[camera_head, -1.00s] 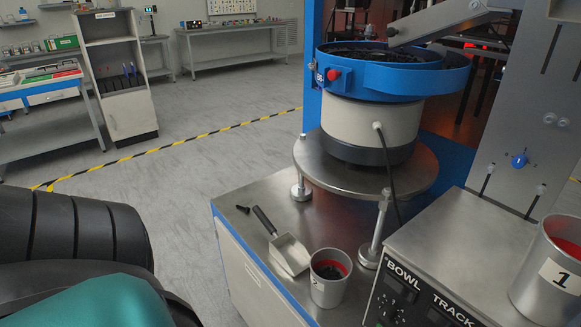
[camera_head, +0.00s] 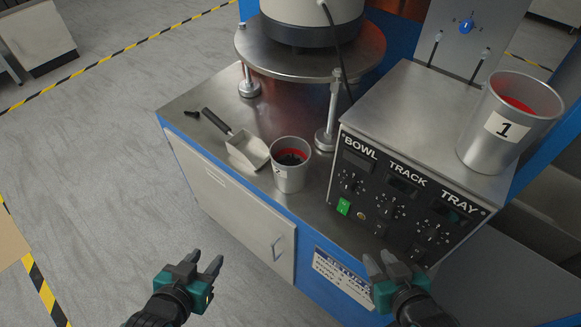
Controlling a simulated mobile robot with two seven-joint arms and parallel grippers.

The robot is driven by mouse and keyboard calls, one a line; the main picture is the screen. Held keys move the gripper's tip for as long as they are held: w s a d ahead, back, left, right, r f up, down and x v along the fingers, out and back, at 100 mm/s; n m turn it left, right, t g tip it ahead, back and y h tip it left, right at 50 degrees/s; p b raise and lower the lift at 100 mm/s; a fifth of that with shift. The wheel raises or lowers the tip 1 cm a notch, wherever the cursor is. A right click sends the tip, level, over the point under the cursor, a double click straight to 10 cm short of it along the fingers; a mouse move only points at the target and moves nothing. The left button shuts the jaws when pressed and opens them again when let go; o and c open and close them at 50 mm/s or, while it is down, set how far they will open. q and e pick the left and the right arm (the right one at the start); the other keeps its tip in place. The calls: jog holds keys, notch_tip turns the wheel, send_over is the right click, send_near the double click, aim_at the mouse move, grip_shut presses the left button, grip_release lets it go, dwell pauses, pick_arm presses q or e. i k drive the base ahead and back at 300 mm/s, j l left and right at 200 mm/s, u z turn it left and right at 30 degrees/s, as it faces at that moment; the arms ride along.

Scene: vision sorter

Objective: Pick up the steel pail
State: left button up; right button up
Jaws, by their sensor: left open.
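Two steel pails with red inside are in view. One pail (camera_head: 290,178) stands upright on the steel bench top, holds dark small parts and bears a white label that I cannot read clearly. The other pail (camera_head: 488,150), labelled 1, stands on top of the control box at the right. My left gripper (camera_head: 206,262) is open and empty, low in the picture, left of and nearer than the bench. My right gripper (camera_head: 380,262) looks open and empty, in front of the bench below the control box. Neither gripper touches a pail.
The control box (camera_head: 400,185) stands close on the right. A round steel stand (camera_head: 290,62) rises behind. Floor at left is clear.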

aim_at(289, 155)
jog(key=k+j, duration=0.3)
jog(key=i+j, duration=0.15)
jog(key=j, duration=0.25)
jog(key=i+j+z, duration=0.1)
jog(key=j, duration=0.3)
jog(key=i+j+z, duration=0.1)
jog(key=j, duration=0.3)
jog(key=i+j, duration=0.2)
jog(key=j, duration=0.2)
